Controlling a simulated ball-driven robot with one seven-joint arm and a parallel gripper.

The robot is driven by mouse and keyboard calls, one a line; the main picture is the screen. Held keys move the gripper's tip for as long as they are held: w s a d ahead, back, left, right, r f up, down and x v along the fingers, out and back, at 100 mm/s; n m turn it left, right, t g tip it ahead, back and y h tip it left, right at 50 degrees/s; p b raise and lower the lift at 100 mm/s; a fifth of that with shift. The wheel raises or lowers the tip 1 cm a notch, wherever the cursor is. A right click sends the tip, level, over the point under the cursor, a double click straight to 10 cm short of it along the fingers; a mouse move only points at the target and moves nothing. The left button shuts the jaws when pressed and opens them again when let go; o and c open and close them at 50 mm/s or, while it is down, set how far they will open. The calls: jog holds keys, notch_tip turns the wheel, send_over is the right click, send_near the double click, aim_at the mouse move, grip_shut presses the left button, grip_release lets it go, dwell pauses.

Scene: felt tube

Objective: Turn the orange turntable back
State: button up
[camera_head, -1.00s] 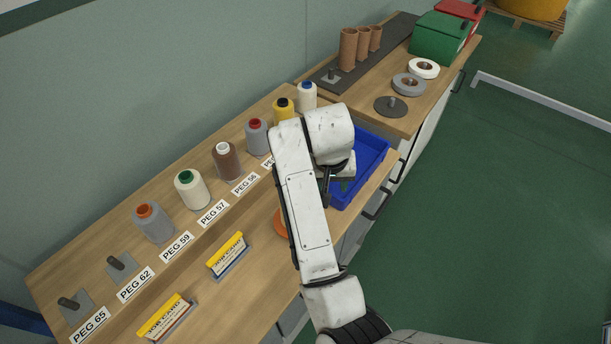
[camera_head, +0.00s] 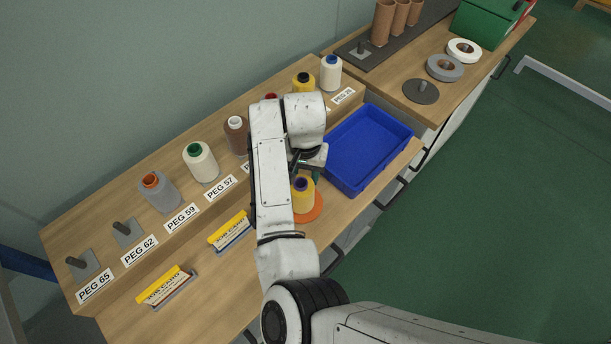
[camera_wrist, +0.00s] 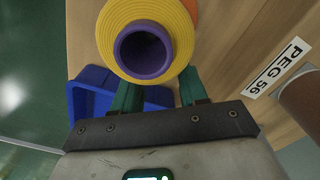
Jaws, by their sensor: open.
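The orange turntable (camera_head: 314,210) lies on the front part of the bench, partly hidden behind my arm. A yellow thread cone with a purple core (camera_head: 303,196) stands on it. In the wrist view the yellow cone (camera_wrist: 113,50) fills the top middle, seen from above, with a strip of orange (camera_wrist: 193,8) beside it. My gripper (camera_wrist: 160,90) is open, its green fingers pointing toward the cone. I cannot tell whether they touch it. In the head view my gripper is mostly hidden by my arm, just above and behind the cone.
An empty blue tray (camera_head: 361,150) stands right of the turntable; it also shows in the wrist view (camera_wrist: 84,95). Thread cones stand on the raised shelf behind, including a white one (camera_head: 200,162). Two yellow job card holders (camera_head: 230,232) stand on the front bench at left.

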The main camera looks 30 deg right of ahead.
jog(key=shift+f, duration=1.4)
grip_shut()
